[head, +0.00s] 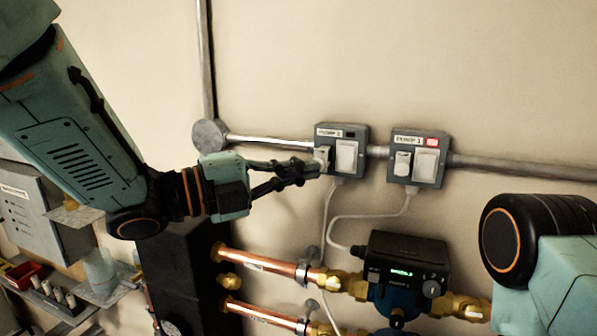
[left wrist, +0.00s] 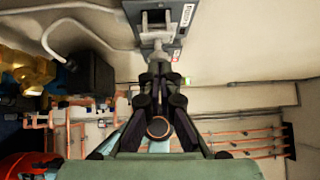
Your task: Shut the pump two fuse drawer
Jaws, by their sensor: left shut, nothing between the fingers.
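The pump two box (head: 355,133) is a grey wall unit with a label, a dark indicator and a white rocker switch (head: 347,156). Its pale fuse drawer (head: 322,154) sits left of the switch and seems to stick out; the gripper partly hides it. My left gripper (head: 316,170) is shut and empty, its tips right at the drawer's front. In the left wrist view the closed tips (left wrist: 159,66) point at the pale drawer (left wrist: 156,48) below a dark opening in the box (left wrist: 172,22). I cannot tell if they touch. My right gripper is out of view.
The pump one box (head: 429,173), with a lit red indicator, hangs just right on the same conduit (head: 270,143). Below are cables, copper pipes (head: 262,262) and a pump with a dark control head (head: 405,265). The wall above is clear.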

